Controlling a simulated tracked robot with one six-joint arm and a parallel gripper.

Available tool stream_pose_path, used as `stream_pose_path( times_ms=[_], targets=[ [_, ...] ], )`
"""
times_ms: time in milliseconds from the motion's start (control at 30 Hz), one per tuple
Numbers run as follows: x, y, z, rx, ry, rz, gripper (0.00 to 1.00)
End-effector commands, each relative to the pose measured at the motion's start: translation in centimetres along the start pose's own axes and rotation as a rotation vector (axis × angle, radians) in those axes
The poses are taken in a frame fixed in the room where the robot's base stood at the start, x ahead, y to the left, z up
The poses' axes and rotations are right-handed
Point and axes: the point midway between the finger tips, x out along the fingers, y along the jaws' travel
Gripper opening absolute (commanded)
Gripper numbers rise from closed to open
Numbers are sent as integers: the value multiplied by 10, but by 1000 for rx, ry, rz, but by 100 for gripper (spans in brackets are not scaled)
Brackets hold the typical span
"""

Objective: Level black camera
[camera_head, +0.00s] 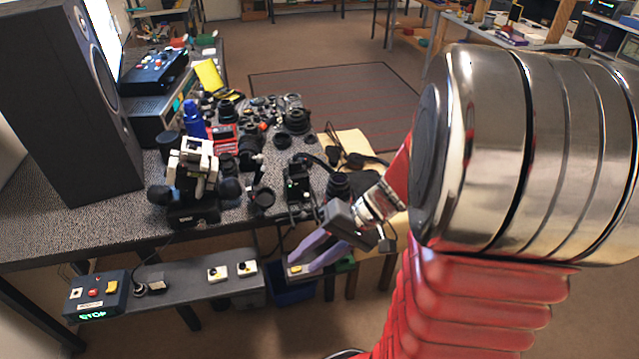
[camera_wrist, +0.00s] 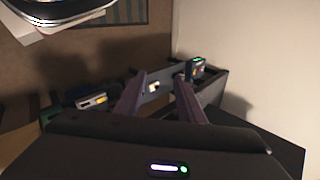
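A black camera-like body (camera_head: 299,187) with a small green light stands near the front edge of the speckled table (camera_head: 60,222). Another black body (camera_head: 193,214) sits at the edge to its left, under a white device (camera_head: 192,165). I cannot tell for sure which is the task's camera, or its tilt. No camera shows clearly there.
The shelf (camera_head: 185,280) carries a STOP panel (camera_head: 96,296) and white switch boxes (camera_head: 217,274). A blue bin (camera_head: 290,292) stands below. A tall speaker (camera_head: 68,95) is at left. Several lenses and small parts crowd the table. My arm hides the right side.

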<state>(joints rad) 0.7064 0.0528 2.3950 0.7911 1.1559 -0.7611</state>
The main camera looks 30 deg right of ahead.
Motion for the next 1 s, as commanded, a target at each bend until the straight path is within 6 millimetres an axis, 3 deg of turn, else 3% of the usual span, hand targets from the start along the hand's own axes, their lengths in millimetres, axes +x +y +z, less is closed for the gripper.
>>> stream_pose_path(
  times_ms=[367, 567, 800, 1000],
  targets=[
    [-11, 57, -51, 181, 179, -302, 36],
    [-24, 99, -76, 267, 331, -437, 36],
    [-44, 164, -98, 367, 557, -560, 36],
    [-59, 228, -105, 452, 765, -623, 36]
  ],
)
